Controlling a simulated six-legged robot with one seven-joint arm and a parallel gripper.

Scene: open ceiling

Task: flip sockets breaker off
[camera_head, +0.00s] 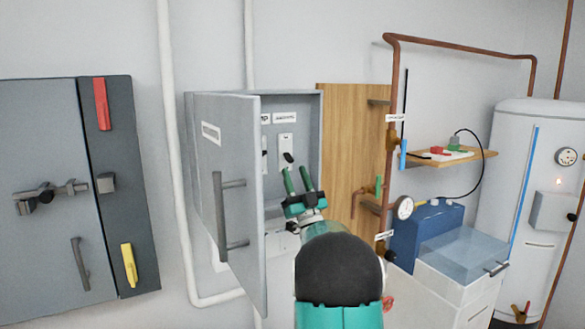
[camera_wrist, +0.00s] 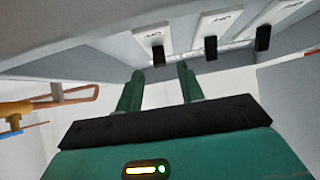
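A grey breaker box (camera_head: 312,125) hangs on the wall with its door (camera_head: 238,165) swung open to the left. White label plates (camera_head: 285,118) sit inside it, too blurred to read surely. A breaker with a black lever (camera_head: 288,158) shows just above my gripper (camera_head: 298,170). In the wrist view three black levers (camera_wrist: 158,56) (camera_wrist: 211,48) (camera_wrist: 263,38) stand in a row on white plates. My green gripper (camera_wrist: 161,72) is open and empty, its fingertips just below the leftmost of these levers. I cannot tell whether they touch it. Which lever is for sockets is unreadable.
The open door and its handle (camera_head: 231,210) stand close left of my arm. A wooden board (camera_head: 345,140) and copper pipes (camera_head: 392,85) are to the right. A grey cabinet with red and yellow handles (camera_head: 129,264) is far left.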

